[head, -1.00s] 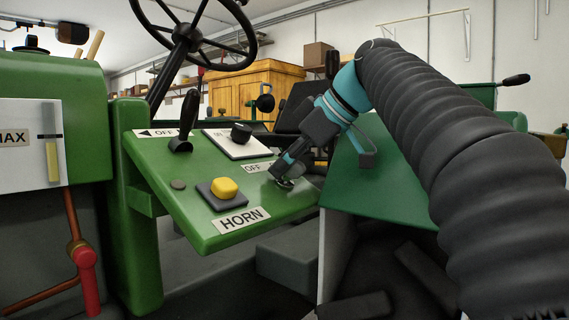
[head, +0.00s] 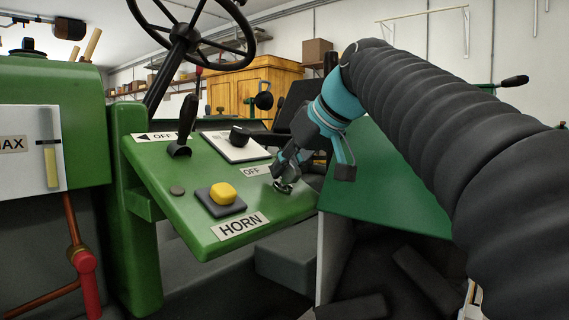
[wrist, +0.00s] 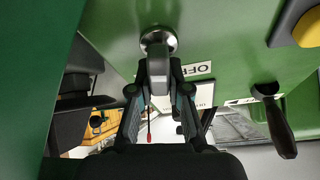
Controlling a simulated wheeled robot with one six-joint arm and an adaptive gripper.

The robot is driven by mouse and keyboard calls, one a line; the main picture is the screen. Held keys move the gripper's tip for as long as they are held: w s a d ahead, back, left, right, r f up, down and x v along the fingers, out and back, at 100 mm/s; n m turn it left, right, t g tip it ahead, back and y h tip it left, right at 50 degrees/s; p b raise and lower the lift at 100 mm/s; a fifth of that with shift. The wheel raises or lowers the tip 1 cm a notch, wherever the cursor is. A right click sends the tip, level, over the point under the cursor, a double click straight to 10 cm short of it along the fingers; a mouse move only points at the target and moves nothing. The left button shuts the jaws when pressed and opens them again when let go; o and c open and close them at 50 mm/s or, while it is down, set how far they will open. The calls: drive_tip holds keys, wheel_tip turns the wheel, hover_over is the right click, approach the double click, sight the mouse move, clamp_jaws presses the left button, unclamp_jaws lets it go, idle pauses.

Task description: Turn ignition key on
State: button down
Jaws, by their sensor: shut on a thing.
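The ignition key (wrist: 157,44) is a grey metal piece set in a round metal lock on the green panel (head: 205,245). My gripper (wrist: 158,82) is shut on the key, with a finger on each side of it in the wrist view. In the head view my gripper (head: 284,181) reaches down to the panel's right edge, and its fingers hide most of the key. An "OFF" label (wrist: 192,69) lies beside the lock. It also shows in the head view (head: 251,171).
A yellow horn button (head: 223,193) sits left of my gripper. A black knob (head: 240,135) on a white plate and a black lever (head: 186,125) stand farther back. The steering wheel (head: 190,38) is above. A dark green surface (head: 385,190) lies close on the right.

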drive_tip(key=shift+d+f+m+h, duration=0.15)
drive_tip(key=shift+f+m+h, duration=0.2)
drive_tip(key=shift+m, duration=0.65)
drive_tip(key=c, duration=1.1)
unclamp_jaws()
drive_tip(key=shift+r, duration=0.15)
drive_tip(key=shift+s+d+r, duration=0.1)
drive_tip(key=shift+r, duration=0.15)
drive_tip(key=v, duration=1.1)
drive_tip(key=shift+s+d, duration=0.15)
drive_tip(key=shift+s, duration=0.1)
